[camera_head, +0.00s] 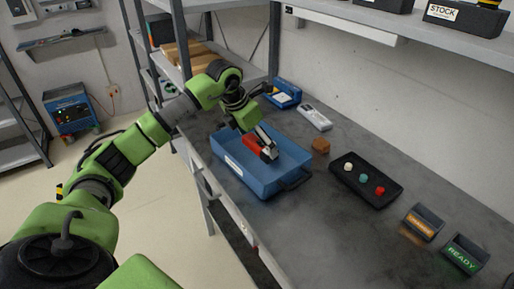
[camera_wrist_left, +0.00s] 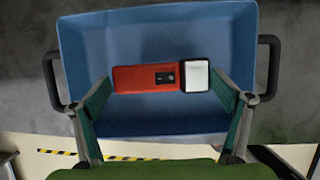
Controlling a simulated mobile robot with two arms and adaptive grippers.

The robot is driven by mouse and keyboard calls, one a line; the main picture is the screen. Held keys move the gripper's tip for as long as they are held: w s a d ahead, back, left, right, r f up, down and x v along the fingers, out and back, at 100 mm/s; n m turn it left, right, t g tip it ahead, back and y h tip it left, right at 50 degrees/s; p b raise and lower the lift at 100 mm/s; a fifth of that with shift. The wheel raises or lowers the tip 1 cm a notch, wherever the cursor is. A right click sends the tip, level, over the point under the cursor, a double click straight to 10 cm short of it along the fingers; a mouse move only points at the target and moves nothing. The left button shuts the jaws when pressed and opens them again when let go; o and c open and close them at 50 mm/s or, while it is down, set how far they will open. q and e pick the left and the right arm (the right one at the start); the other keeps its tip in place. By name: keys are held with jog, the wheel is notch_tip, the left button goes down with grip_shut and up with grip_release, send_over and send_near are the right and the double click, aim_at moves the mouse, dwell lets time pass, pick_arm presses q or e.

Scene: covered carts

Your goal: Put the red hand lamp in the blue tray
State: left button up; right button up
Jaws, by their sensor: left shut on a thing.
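The red hand lamp (camera_head: 252,143) is inside the outline of the blue tray (camera_head: 262,184) on the grey bench. In the left wrist view the lamp (camera_wrist_left: 140,79), red with a white end and a dark switch, lies crosswise over the tray (camera_wrist_left: 160,28). My left gripper (camera_head: 263,143) points down over the tray. In the left wrist view its fingertips (camera_wrist_left: 160,84) are shut on the lamp's two ends. Whether the lamp touches the tray floor is hard to tell. My right gripper is out of view.
A black tray (camera_head: 350,184) with three coloured knobs, a brown block (camera_head: 321,146), a grey device (camera_head: 315,117) and a blue box (camera_head: 285,93) are on the bench. An orange-labelled bin (camera_head: 424,222) and a READY bin (camera_head: 465,254) stand farther right. A shelf (camera_head: 420,39) overhangs the back.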

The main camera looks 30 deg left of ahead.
aim_at(255, 145)
pick_arm(q)
jog(key=f, duration=0.1)
jog(key=f+p, duration=0.1)
jog(key=f, duration=0.1)
jog(key=shift+w+a+f, duration=0.15)
jog(key=shift+a+f, duration=0.05)
jog(key=shift+f, duration=0.05)
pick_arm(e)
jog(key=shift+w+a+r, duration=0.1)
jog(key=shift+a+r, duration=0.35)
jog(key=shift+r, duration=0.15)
pick_arm(q)
jog(key=shift+f, duration=0.1)
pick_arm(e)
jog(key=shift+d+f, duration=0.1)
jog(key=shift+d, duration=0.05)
pick_arm(q)
jog(key=o, duration=0.8)
jog(key=shift+f, duration=0.1)
jog(key=shift+o, duration=0.9)
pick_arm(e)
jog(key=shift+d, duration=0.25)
pick_arm(q)
jog(key=shift+r, duration=0.4)
jog(key=b+v, duration=0.1)
jog(key=v, duration=1)
jog(key=shift+r, duration=0.3)
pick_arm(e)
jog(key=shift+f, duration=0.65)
